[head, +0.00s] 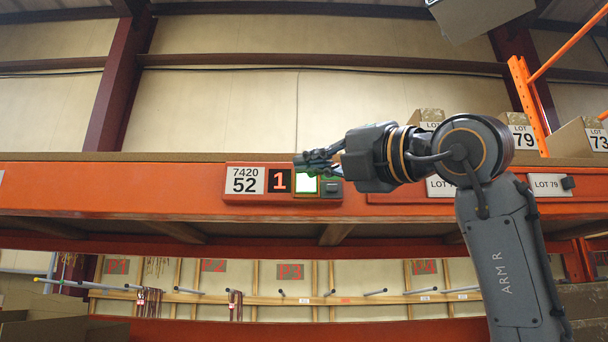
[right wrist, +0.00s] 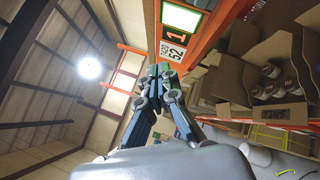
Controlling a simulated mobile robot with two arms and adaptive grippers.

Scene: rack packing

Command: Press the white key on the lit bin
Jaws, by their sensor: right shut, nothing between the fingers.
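The white key (head: 306,185) is lit with a green border, on an orange pick-light unit on the shelf beam. Left of it are a red digit 1 display (head: 279,181) and the label 7420 52 (head: 245,180). My right gripper (head: 301,163) is shut and empty, its fingertips overlapping the key's top edge in the head view. In the right wrist view, the white key (right wrist: 181,19) shows at the top, apart in the picture from the fingertips (right wrist: 160,70). I cannot tell whether they touch the key. My left gripper is out of view.
A dark button (head: 331,188) sits right of the key. The orange beam (head: 120,188) runs across the picture. Below, a rail with several hooks (head: 375,292) shows behind the beam.

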